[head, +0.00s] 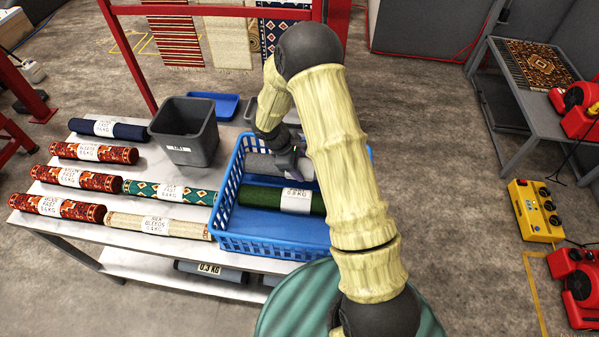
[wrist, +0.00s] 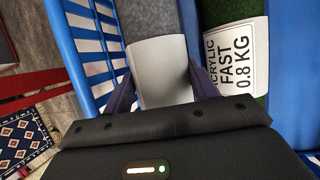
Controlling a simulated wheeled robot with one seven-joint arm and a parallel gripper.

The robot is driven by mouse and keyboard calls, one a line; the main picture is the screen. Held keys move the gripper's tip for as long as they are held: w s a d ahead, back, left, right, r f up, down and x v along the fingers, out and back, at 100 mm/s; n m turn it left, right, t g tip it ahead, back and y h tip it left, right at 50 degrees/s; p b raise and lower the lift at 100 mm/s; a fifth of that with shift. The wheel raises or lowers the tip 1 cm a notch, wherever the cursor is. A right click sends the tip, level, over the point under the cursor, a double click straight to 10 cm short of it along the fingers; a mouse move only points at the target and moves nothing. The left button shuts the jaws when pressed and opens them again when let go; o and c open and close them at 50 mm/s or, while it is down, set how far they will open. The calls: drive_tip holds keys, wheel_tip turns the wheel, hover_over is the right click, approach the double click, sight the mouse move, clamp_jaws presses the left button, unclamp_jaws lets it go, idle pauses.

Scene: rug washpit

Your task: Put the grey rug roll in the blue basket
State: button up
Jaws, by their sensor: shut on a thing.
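The blue basket (head: 228,190) stands at the right end of the table. My gripper (wrist: 160,88) is shut around the white label band of the grey rug roll (wrist: 148,18), with one finger on each side. In the head view, my gripper and arm reach into the far part of the basket and hide much of the grey roll. In the wrist view, the grey roll lies between the basket's slatted wall (wrist: 88,45) and the green roll. I cannot tell whether it touches the basket floor.
A green roll (head: 258,197) labelled acrylic lies inside the basket. Left of the basket are several patterned red rolls (head: 70,207), a teal roll (head: 165,190), a cream roll (head: 125,221), a navy roll (head: 130,130) and a dark grey bin (head: 184,130). A blue tray (head: 226,104) sits behind.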

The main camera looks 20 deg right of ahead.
drive_tip(key=shift+f, duration=1.8)
drive_tip(key=shift+f, duration=0.15)
drive_tip(key=o, duration=1.4)
drive_tip(key=v, duration=1.2)
drive_tip(key=shift+s, duration=0.1)
